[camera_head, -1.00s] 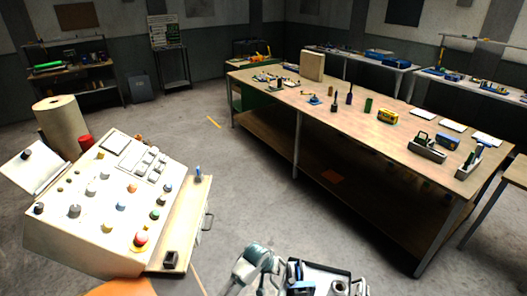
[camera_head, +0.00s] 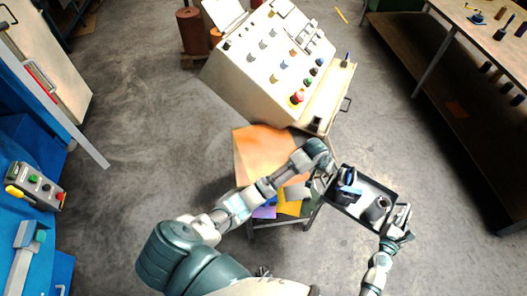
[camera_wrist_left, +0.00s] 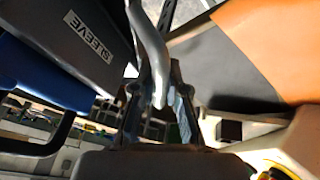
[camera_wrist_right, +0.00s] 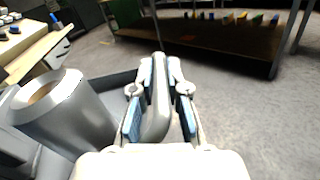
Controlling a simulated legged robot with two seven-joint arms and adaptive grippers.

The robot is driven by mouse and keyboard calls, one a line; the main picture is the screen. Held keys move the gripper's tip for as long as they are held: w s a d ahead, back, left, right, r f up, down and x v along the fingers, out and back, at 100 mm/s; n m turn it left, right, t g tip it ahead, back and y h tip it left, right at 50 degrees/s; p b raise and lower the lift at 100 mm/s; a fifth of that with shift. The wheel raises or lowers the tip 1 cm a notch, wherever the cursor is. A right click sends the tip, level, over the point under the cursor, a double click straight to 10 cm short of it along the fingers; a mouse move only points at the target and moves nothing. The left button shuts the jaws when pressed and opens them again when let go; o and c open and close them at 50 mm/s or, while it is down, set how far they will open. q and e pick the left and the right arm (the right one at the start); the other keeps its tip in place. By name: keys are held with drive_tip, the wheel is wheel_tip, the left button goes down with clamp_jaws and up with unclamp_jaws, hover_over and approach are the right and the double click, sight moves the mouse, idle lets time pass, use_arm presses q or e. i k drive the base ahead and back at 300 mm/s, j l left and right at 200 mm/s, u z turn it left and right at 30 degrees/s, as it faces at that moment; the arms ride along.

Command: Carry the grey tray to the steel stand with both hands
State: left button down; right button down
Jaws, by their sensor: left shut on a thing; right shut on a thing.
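The grey tray (camera_head: 374,188) has a dark rim and hangs over the floor in the head view. It carries a dark box with a blue part (camera_head: 347,181) and a dark round thing (camera_head: 377,210). My left gripper (camera_head: 325,184) is at its left end; in the left wrist view the fingers (camera_wrist_left: 158,100) are shut on a grey curved handle. My right gripper (camera_head: 398,222) is at its right end; in the right wrist view the fingers (camera_wrist_right: 159,85) are shut on a similar handle. A steel cylinder (camera_wrist_right: 65,115) stands in the tray there. I cannot tell which furniture is the steel stand.
A low table with an orange sheet (camera_head: 262,150) and yellow and purple sheets is left of the tray, partly behind my left arm. A sloped control console (camera_head: 265,60) stands beyond it. A long workbench (camera_head: 470,60) is at right. Bare floor lies between.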

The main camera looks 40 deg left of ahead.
sight(281, 156)
drive_tip(key=k+j, duration=0.55)
drive_tip(key=i+j, duration=0.1)
drive_tip(key=j, duration=0.3)
drive_tip(key=i+j, duration=0.15)
drive_tip(key=j, duration=0.3)
drive_tip(key=i+j, duration=0.25)
drive_tip(key=j, duration=0.15)
